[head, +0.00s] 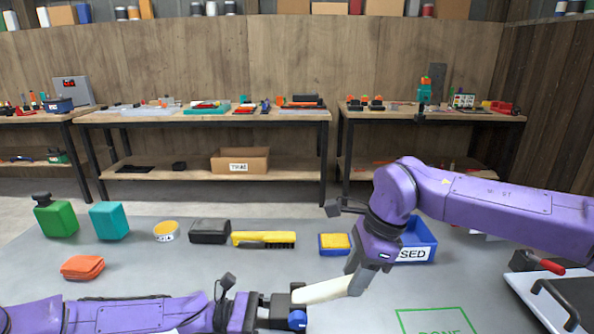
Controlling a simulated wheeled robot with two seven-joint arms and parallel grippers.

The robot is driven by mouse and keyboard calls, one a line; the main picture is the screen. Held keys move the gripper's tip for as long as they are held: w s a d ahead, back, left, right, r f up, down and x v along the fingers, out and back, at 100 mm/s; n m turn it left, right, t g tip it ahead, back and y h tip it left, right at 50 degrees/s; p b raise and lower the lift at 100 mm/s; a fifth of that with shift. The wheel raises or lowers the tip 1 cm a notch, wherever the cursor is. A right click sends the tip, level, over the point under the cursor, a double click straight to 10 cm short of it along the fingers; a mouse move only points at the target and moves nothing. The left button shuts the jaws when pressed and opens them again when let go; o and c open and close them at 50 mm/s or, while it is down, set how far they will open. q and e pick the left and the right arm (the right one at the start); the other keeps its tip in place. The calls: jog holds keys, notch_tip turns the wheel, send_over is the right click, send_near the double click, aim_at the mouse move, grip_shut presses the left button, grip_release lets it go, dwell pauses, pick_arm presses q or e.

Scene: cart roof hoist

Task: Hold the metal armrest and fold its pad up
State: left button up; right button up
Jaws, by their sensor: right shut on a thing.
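A long cream pad (322,291) lies low in the middle of the head view, slightly tilted, its right end higher. My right gripper (357,279) reaches down from the right and is shut on the pad's right end. My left gripper (285,309) comes in along the bottom edge and is at the pad's left end, beside dark metal parts and a blue round piece (297,319). Its fingers blend with these dark parts, so I cannot tell whether it grips them. The metal part of the armrest is mostly hidden there.
A blue bin (424,240) is behind my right arm.

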aim_at(343, 282)
jog(key=shift+a+r, duration=0.1)
jog(key=shift+r, duration=0.2)
jog(key=shift+a+r, duration=0.35)
jog(key=shift+r, duration=0.3)
jog(key=shift+a+r, duration=0.1)
jog(key=shift+r, duration=0.05)
jog(key=shift+a+r, duration=0.45)
jog(key=shift+r, duration=0.15)
dwell(0.3)
jog(key=shift+a+r, duration=0.1)
